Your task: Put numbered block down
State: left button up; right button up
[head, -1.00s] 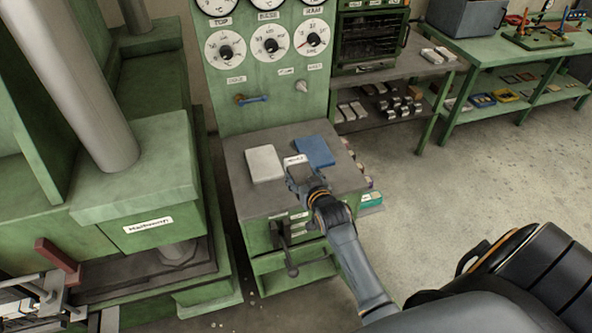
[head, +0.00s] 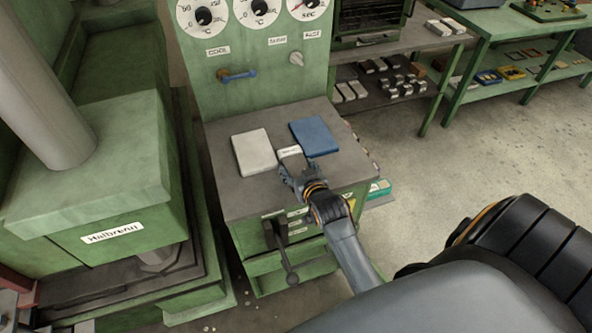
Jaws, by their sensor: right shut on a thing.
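The numbered block (head: 289,152) is a small pale grey block with a white label on top. It is at the middle of the grey top of the green cabinet, between a white slab and a blue slab. My right gripper (head: 290,168) is shut on its near end. The gripper hides part of the block, so I cannot tell whether it touches the cabinet top. My left gripper is not in view.
The white slab (head: 255,152) lies left of the block and the blue slab (head: 315,136) right of it. The cabinet top (head: 235,195) is bare at the front left. A lever (head: 283,250) sticks out of the cabinet front. A green press (head: 85,165) stands left.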

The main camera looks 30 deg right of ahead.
jog(key=shift+r, duration=0.2)
jog(key=shift+s+f, duration=0.1)
jog(key=o, duration=1.5)
jog(key=shift+f, duration=0.15)
